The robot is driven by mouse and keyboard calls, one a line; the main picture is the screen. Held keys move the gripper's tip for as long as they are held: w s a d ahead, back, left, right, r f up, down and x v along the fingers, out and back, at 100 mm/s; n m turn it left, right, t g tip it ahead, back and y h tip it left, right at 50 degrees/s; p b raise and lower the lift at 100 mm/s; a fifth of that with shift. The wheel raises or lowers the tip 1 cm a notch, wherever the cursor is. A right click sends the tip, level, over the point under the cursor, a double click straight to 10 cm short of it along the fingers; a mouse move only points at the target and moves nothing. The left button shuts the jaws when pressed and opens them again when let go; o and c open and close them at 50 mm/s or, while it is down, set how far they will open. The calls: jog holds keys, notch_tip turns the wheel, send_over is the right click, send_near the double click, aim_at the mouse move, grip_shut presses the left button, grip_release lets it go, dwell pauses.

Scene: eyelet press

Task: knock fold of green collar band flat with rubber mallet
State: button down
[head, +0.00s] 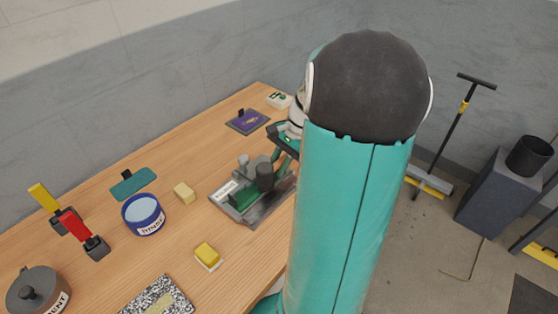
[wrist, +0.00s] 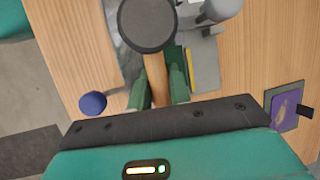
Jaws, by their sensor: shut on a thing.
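My gripper (wrist: 157,92) is shut on the wooden handle (wrist: 157,76) of the rubber mallet, with a green finger on each side. The dark round mallet head (wrist: 148,22) is beyond the fingertips in the wrist view. In the head view the mallet head (head: 265,178) is over or beside the grey press (head: 256,217); I cannot tell if it touches anything. A dark green piece (head: 243,198), likely the collar band, is on the press base, just left of the mallet head. Its fold cannot be made out. My arm hides the right side of the press.
A rinse tub (head: 144,217), yellow blocks (head: 184,192), a cement pot (head: 38,292) and a speckled board (head: 160,300) are left and front on the wooden table. A purple pad (head: 247,121) is behind the press.

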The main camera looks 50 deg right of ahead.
jog(key=shift+r, duration=0.1)
jog(key=shift+r, duration=1.45)
jog(key=shift+f, duration=0.15)
notch_tip(320, 180, down, 4)
jog(key=shift+r, duration=3.6)
